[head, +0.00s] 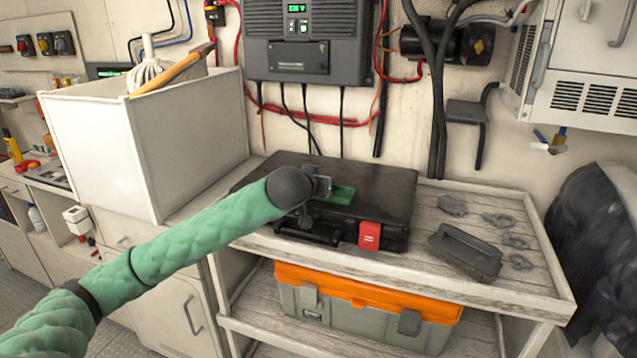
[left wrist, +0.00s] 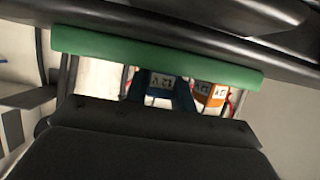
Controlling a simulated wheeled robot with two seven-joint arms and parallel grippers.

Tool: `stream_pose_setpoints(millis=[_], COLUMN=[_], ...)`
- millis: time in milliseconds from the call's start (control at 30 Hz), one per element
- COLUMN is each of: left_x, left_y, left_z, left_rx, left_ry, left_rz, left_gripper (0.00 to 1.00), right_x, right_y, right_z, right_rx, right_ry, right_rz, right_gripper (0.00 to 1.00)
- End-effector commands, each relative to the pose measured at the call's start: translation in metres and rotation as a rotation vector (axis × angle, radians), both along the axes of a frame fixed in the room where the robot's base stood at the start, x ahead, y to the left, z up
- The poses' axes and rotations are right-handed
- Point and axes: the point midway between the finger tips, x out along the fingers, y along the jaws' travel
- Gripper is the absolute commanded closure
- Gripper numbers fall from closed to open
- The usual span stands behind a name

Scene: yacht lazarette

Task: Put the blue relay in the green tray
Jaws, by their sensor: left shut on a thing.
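My left gripper (head: 318,212), on its green-sleeved arm, is low over the black case on the shelf. The green tray (head: 343,194) shows right beside the gripper, partly hidden by it. In the left wrist view the tray (left wrist: 155,56) shows as a long green edge across the upper part. Below that edge is the blue relay (left wrist: 160,88) with a pale label, at the middle, where my left gripper appears shut on it. In the head view the relay is hidden behind my gripper. My right gripper is in neither view.
An orange relay (left wrist: 212,95) is just right of the blue one. The black case (head: 390,190) has a red latch (head: 369,235). A dark brush (head: 465,252) lies to its right. A white bin (head: 95,150) stands left. An orange-lidded toolbox (head: 365,310) sits below.

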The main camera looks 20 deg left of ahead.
Motion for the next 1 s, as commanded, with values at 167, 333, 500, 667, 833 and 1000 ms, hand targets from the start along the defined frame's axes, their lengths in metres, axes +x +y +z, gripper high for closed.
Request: stream_pose_setpoints(millis=[167,333,500,667,833,1000], left_x=[0.000,0.000,0.000,-0.007,-0.034,-0.065], left_y=[0.000,0.000,0.000,0.001,0.001,0.003], left_z=[0.000,0.000,0.001,0.004,0.015,0.028], left_rx=[0.000,0.000,0.000,0.001,0.001,0.002], left_ry=[0.000,0.000,0.000,-0.002,-0.002,-0.003], left_rz=[0.000,0.000,0.000,0.000,-0.002,-0.001], left_gripper=[0.66,0.66,0.66,0.66,0.66,0.66], right_x=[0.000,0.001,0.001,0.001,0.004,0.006], right_y=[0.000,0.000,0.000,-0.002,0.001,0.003], right_z=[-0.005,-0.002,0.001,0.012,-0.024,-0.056], right_rx=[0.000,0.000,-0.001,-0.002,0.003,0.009], right_ry=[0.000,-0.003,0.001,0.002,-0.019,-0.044], right_rz=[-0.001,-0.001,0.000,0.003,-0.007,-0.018], right_gripper=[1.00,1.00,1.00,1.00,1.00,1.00])
